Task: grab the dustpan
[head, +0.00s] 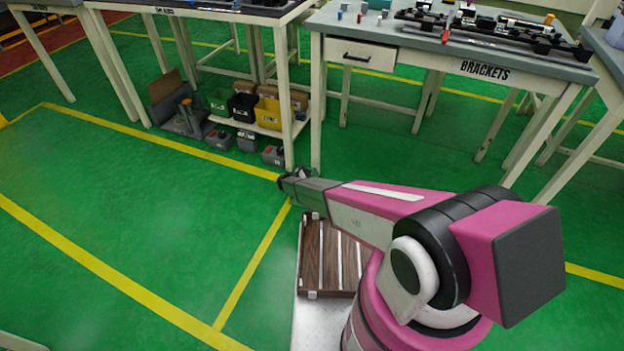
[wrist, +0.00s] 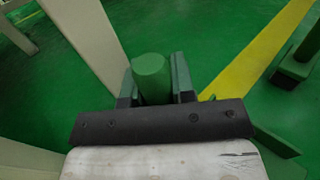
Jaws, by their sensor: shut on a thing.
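My gripper (head: 287,179) reaches left beside a white table leg, low in front of the tables, in the head view. In the wrist view my gripper (wrist: 157,88) is shut on a green cylindrical thing (wrist: 152,76) with a rounded end. Only that end shows between the fingers; I cannot tell whether it belongs to a dustpan. A grey, pan-like thing (head: 183,122) with an upright part stands on the floor under the left table, to the left of my gripper and apart from it. It looks like a dustpan, but it is small and unclear.
A low shelf (head: 262,127) holds green, black and yellow bins, with small grey things on the floor before it. Table legs (head: 316,105) stand close to my gripper. A slatted wooden tray (head: 322,260) lies below my arm. The green floor at left is clear.

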